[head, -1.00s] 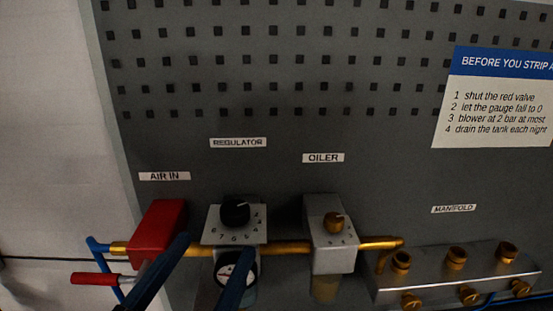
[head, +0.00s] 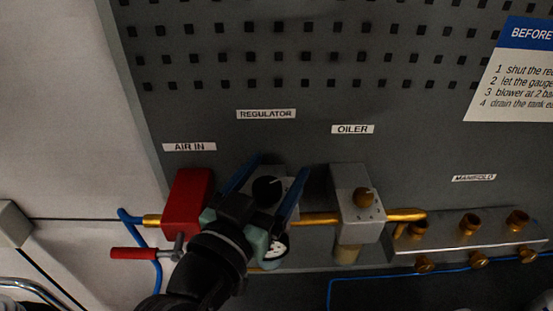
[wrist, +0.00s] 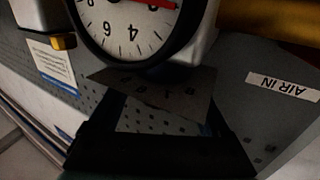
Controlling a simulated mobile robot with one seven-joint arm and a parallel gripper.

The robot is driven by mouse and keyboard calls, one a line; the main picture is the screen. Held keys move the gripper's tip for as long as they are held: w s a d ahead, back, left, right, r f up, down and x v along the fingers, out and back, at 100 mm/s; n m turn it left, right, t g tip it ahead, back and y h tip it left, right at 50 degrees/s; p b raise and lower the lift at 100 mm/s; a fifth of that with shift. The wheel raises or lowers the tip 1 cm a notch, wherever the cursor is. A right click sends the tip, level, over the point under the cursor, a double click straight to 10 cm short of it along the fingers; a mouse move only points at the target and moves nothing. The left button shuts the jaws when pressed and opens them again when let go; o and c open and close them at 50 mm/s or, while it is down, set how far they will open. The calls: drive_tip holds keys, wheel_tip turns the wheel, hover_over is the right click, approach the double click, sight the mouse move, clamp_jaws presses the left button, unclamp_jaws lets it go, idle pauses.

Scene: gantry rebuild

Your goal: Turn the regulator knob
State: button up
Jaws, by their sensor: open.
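The regulator knob (head: 267,190) is a round black knob on a pale numbered plate (head: 290,183), under the REGULATOR label. My gripper (head: 276,165) is open. In the head view, one blue finger lies to the left of the knob and the other to its right, with gaps visible. I cannot tell whether either finger touches it. The pressure gauge (head: 274,250) below the knob is partly hidden by my gripper. In the wrist view the gauge (wrist: 130,22) appears large and upside down with a red needle. The numbered plate (wrist: 165,90) shows below it; the knob is not discernible there.
The red AIR IN block (head: 190,198) with its red-handled lever (head: 133,254) is close to the left. The oiler (head: 353,205) with a brass knob is close to the right, joined by brass pipe (head: 318,219). The manifold (head: 450,256) is farther right. The perforated panel stands behind.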

drive_tip(key=shift+w+d, duration=0.2)
drive_tip(key=shift+w, duration=0.2)
drive_tip(key=shift+c, duration=0.4)
clamp_jaws()
